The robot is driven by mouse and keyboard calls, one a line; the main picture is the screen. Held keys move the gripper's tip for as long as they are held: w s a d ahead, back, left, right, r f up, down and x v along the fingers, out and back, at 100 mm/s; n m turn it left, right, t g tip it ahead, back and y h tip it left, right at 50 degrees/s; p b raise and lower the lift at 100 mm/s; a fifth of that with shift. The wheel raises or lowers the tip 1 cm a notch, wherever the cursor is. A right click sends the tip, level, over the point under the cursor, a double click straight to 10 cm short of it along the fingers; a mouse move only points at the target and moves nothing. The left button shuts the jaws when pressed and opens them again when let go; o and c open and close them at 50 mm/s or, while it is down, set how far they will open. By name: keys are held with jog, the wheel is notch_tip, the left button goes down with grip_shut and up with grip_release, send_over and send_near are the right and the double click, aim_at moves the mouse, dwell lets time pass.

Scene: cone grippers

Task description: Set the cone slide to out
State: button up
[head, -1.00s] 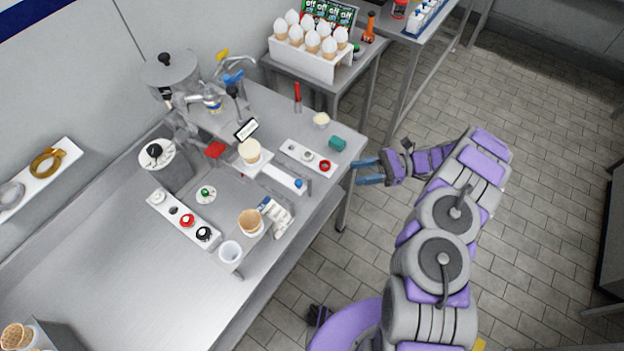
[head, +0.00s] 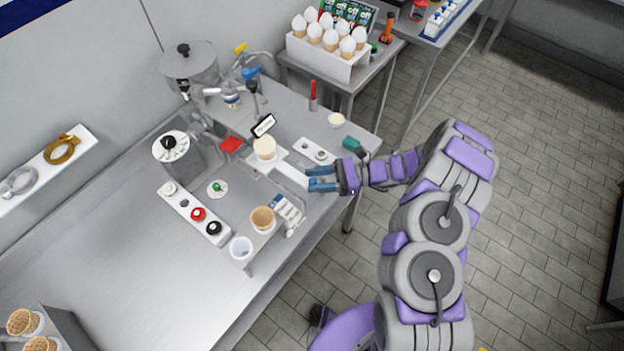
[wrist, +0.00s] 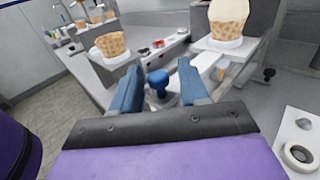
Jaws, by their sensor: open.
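The cone slide (head: 290,172) is a pale bar on the steel counter, with a waffle cone of cream (head: 264,149) on a white plate at its inner end. The filled cone also shows at the upper right of the wrist view (wrist: 228,18). A blue knob (wrist: 158,80) stands between my gripper's blue fingers in the wrist view, with gaps on both sides. My gripper (head: 309,178) is open and empty at the slide's outer end. In the head view my gripper hides the knob.

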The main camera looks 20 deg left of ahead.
jog(key=shift+x, duration=0.9)
jog(key=shift+d+r, duration=0.1)
jog(key=shift+d, duration=0.45)
jog(key=c, duration=0.3)
jog(key=shift+a, duration=0.4)
jog(key=c, duration=0.4)
grip_shut()
